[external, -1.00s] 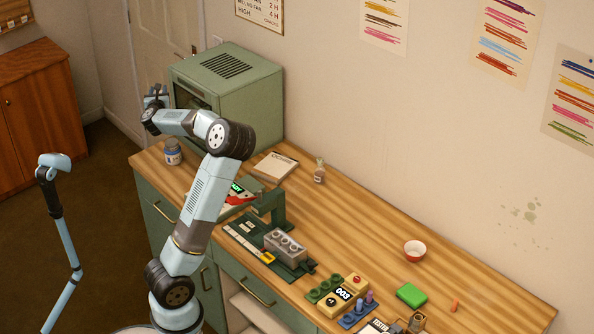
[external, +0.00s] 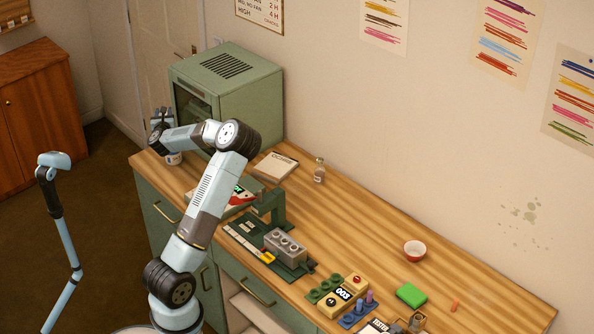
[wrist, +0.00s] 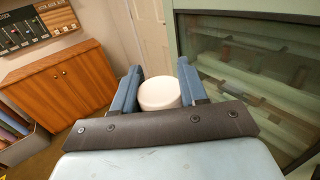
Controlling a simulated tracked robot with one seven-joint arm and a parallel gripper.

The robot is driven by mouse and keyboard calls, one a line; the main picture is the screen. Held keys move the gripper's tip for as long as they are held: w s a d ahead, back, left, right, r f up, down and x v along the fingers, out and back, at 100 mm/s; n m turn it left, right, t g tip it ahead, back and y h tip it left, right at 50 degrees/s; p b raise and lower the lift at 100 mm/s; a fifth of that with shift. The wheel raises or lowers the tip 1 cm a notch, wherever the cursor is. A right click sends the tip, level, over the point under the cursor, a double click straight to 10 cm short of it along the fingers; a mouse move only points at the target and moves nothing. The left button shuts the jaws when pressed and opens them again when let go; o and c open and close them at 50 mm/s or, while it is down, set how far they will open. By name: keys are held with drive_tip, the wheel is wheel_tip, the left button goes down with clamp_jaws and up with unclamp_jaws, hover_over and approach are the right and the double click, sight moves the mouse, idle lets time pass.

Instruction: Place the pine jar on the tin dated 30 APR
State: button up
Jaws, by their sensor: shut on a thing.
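My gripper (external: 160,118) is in front of the green cabinet at the far left end of the counter. In the wrist view its blue fingers (wrist: 160,72) are shut on a white round-topped jar (wrist: 160,97). No label shows on it, so I cannot tell whether it is the pine jar. A small jar or tin (external: 173,158) stands on the counter below my arm; its upper part is hidden. I cannot read any date, so the 30 APR tin cannot be picked out.
The green cabinet (external: 240,105) with a glass front stands close beside my gripper. A notepad (external: 275,166), a small bottle (external: 319,170), a green press (external: 268,205), a red-and-white bowl (external: 414,250) and a green block (external: 411,295) stand along the counter. The counter's back middle is clear.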

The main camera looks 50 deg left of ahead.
drive_tip(key=w+a+f, duration=0.1)
drive_tip(key=f, duration=0.2)
drive_tip(key=w+a+f, duration=0.2)
drive_tip(key=f, duration=0.1)
drive_tip(key=w+a+f, duration=0.1)
drive_tip(key=a+f, duration=0.1)
drive_tip(key=f, duration=0.2)
drive_tip(key=shift+w+a, duration=0.1)
drive_tip(key=shift+w, duration=0.25)
drive_tip(key=o, duration=1.1)
drive_tip(key=shift+r, duration=0.1)
drive_tip(key=v, duration=1.2)
